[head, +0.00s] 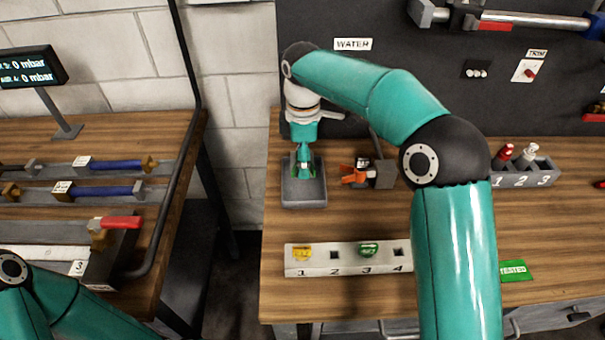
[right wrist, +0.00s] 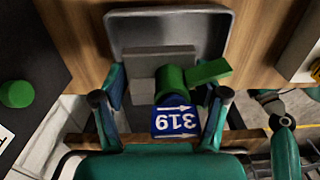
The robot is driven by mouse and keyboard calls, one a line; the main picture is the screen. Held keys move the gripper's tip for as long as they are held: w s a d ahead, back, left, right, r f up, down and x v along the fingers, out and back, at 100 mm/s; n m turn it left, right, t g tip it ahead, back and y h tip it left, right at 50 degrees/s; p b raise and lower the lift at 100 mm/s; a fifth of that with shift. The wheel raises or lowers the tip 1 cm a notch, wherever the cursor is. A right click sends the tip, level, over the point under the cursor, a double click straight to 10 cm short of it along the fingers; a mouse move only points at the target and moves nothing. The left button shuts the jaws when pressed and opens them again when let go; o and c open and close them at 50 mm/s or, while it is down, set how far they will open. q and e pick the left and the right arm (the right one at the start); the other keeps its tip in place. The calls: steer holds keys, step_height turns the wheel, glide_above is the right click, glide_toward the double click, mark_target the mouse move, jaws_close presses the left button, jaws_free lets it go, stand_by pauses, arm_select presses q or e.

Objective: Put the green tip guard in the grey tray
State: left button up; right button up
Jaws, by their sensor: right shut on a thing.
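The grey tray (head: 306,203) lies on the right-hand bench near its back left, and it fills the middle of the right wrist view (right wrist: 170,18). My right gripper (head: 303,170) points down over the tray. It is shut on a green piece with a blue face marked 319, which looks like the green tip guard (right wrist: 172,80). In the right wrist view the guard is between the fingers with the tray behind it. Whether it touches the tray floor I cannot tell. My left arm shows at the lower left, with its gripper out of view.
A numbered rack (head: 325,268) near the front holds a yellow piece (head: 302,253) and another green piece (head: 368,250). An orange-and-grey fixture (head: 378,173) stands right of the tray. A numbered holder (head: 525,178) with small bottles stands farther right. A gap separates the two benches.

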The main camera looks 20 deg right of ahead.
steer(key=shift+f, duration=2.3)
steer(key=o, duration=1.3)
steer(key=shift+c, duration=0.2)
step_height(320, 180, up, 12)
steer(key=shift+r+p, duration=0.1)
steer(key=shift+p, duration=0.55)
